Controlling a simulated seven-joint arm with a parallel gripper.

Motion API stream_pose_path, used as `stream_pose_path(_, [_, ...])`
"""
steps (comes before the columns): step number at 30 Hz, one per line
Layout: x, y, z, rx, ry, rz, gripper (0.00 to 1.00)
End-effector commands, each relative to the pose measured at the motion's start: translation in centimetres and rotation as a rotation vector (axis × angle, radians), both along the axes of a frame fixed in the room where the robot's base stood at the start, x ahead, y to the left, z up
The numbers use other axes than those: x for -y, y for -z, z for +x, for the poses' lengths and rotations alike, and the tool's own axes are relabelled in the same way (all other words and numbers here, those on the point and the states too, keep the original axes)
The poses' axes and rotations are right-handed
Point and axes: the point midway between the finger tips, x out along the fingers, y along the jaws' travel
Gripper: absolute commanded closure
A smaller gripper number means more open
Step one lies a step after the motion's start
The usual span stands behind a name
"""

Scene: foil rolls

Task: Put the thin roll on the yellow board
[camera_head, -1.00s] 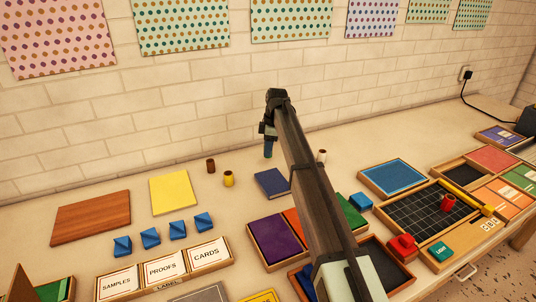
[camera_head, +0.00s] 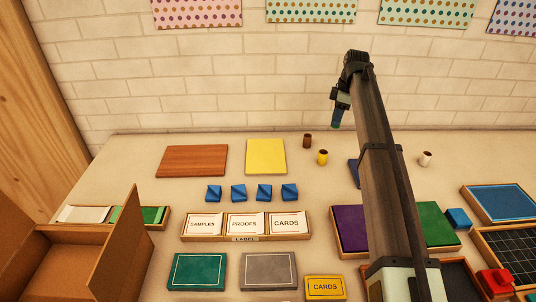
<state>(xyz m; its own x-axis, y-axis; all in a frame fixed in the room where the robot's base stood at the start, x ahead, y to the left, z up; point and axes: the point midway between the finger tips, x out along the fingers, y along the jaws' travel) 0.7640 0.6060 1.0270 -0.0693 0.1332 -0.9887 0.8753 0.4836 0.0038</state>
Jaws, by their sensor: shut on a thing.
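The yellow board (camera_head: 266,157) lies flat on the table near the wall, with nothing on it. My gripper (camera_head: 340,106) is up in front of the white brick wall, right of the board and higher in the picture. It is shut on a slim dark blue roll (camera_head: 336,123), which hangs down below the fingers, clear of the table. The fingers are small in this view, and their exact grip on the roll is hard to see. Other short rolls stand upright on the table: a brown roll (camera_head: 307,141), a yellow roll (camera_head: 322,157) and a white roll (camera_head: 426,158).
A brown wooden board (camera_head: 192,161) lies left of the yellow one. Several blue blocks (camera_head: 238,192) stand in a row in front. A labelled card tray (camera_head: 246,239) and an open box (camera_head: 75,262) are nearer.

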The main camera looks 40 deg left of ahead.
Motion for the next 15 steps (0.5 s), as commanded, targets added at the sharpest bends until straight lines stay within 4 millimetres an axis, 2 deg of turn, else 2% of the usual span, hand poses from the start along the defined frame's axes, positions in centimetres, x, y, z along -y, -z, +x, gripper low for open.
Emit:
stream_pose_path(1, [-1.8, -0.1, -1.7, 0.001, -0.026, 0.000, 0.94])
stream_pose_path(6, [-6.8, -0.4, -7.2, 0.005, -0.106, 0.003, 0.94])
stream_pose_path(9, [-9.4, -0.5, -10.5, 0.007, -0.150, 0.005, 0.94])
stream_pose_path(15, [-13.1, -0.8, -16.1, 0.013, -0.219, 0.007, 0.94])
